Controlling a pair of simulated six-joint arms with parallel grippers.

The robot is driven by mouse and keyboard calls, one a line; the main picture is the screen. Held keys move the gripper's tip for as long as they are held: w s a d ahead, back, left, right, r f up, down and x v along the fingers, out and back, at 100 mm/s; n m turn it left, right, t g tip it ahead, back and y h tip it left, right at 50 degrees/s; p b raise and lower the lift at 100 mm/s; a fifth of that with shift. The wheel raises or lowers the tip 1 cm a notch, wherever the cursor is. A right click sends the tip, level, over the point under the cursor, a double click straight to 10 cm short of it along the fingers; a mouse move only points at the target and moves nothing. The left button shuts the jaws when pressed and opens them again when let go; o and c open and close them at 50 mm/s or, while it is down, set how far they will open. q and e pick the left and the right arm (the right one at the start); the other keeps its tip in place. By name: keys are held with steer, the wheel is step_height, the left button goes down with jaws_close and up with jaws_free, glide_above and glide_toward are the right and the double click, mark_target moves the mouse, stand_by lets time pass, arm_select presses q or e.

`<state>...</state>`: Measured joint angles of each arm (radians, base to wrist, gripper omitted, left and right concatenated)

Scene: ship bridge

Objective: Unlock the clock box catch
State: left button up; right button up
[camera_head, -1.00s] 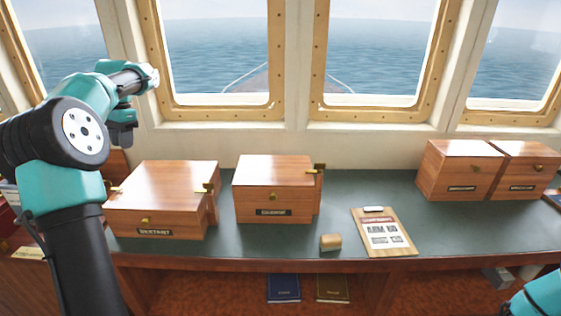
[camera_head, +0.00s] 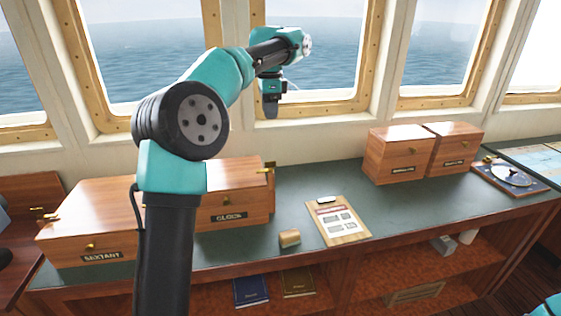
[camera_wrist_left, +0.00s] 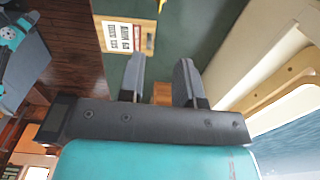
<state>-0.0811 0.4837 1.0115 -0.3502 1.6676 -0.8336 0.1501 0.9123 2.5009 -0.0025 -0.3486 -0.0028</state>
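The clock box (camera_head: 258,205) is a brown wooden box with a CLOCK label, standing on the green desk top beside the sextant box. My left forearm hides its left part. A small brass catch (camera_head: 270,168) shows at its upper right edge. My left gripper (camera_head: 270,108) hangs above and behind the box, in front of the window sill, apart from the catch. In the left wrist view its two fingers (camera_wrist_left: 160,82) are spread with nothing held; a wooden patch beyond them is unclear. My right gripper is not in view.
The sextant box (camera_head: 95,215) stands left. A small wooden block (camera_head: 290,238) and a clipboard (camera_head: 336,220) lie toward the front edge. Two more wooden boxes (camera_head: 397,152) (camera_head: 455,148) and an instrument (camera_head: 510,175) stand right.

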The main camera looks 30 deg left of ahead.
mark_target(266, 166)
arm_select(q)
steer(key=shift+a+f, duration=0.1)
step_height(266, 166, down, 17)
steer(key=shift+f, duration=0.15)
stand_by(0.8)
steer(key=shift+c, duration=0.4)
jaws_close()
